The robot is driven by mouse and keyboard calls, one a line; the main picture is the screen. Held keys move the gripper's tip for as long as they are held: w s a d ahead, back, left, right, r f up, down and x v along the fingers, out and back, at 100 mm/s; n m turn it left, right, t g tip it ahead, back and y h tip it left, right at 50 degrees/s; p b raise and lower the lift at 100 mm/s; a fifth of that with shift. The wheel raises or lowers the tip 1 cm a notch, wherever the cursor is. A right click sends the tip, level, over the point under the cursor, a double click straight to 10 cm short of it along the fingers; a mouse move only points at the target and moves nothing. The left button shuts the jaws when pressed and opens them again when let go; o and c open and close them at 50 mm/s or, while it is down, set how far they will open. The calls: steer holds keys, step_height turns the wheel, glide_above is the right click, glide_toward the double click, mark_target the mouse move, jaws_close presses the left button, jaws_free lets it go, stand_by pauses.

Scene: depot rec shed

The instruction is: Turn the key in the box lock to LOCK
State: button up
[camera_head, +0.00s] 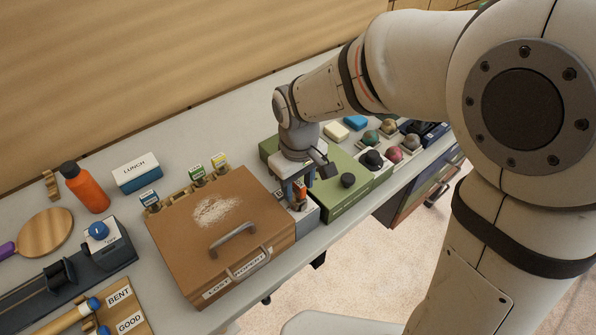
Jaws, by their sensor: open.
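My gripper (297,197) points down over a small light grey box (307,219), which stands between the brown case and the green unit. The gripper is open, with its fingers apart around or just above a small orange piece (301,191). This piece may be the key, but my gripper partly covers it. I cannot tell whether the fingers touch it or which way it is turned. No LOCK marking can be read. The brown case (185,255), labelled LOST PROPERTY, is closed, with a grey handle (232,239) and a pale powdery patch on its lid.
The green unit (345,202) with black knobs stands right of my gripper, close to it. Several coloured balls sit in trays farther right. An orange bottle (85,187), a LUNCH box (137,173) and a paddle (46,232) are at left. The bench's front edge runs close by.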

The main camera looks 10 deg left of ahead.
steer(key=shift+f, duration=0.2)
steer(key=shift+c, duration=0.2)
jaws_close()
steer(key=n, duration=0.5)
stand_by(0.4)
steer(key=n, duration=0.5)
